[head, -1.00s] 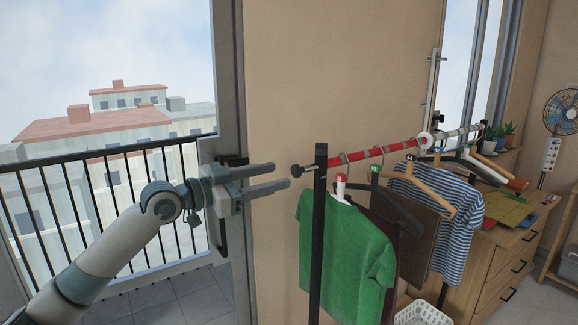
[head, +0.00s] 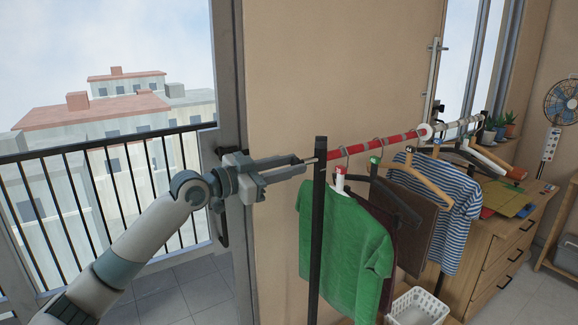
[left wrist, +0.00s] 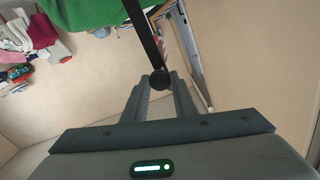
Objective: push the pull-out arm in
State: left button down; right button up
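The pull-out arm (head: 311,161) shows as a short thin stub on the left side of the black post (head: 317,230), at the near end of the clothes rail. Its round dark end knob (left wrist: 159,79) sits between my left fingertips in the left wrist view. In the head view the fingers hide the knob. My left gripper (head: 303,165) comes in level from the left, its fingers drawn together on both sides of the knob, with the tips just short of the post. My right gripper is not in view.
The red rail (head: 372,147) carries a green shirt (head: 345,240), a striped shirt (head: 452,215) and other garments on hangers. A white basket (head: 420,308) stands below. A wooden dresser (head: 497,260) is at the right. The balcony door frame (head: 238,200) is close behind my gripper.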

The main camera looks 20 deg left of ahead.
pick_arm(q)
jog(key=shift+x, duration=1.95)
jog(key=shift+s+r, duration=0.1)
jog(key=c, duration=1.6)
grip_release()
jog(key=shift+o, duration=0.8)
jog(key=shift+w+d, duration=0.1)
jog(key=shift+w, duration=0.1)
jog(key=shift+s, duration=0.15)
jog(key=b+v, duration=0.7)
jog(key=v, duration=1)
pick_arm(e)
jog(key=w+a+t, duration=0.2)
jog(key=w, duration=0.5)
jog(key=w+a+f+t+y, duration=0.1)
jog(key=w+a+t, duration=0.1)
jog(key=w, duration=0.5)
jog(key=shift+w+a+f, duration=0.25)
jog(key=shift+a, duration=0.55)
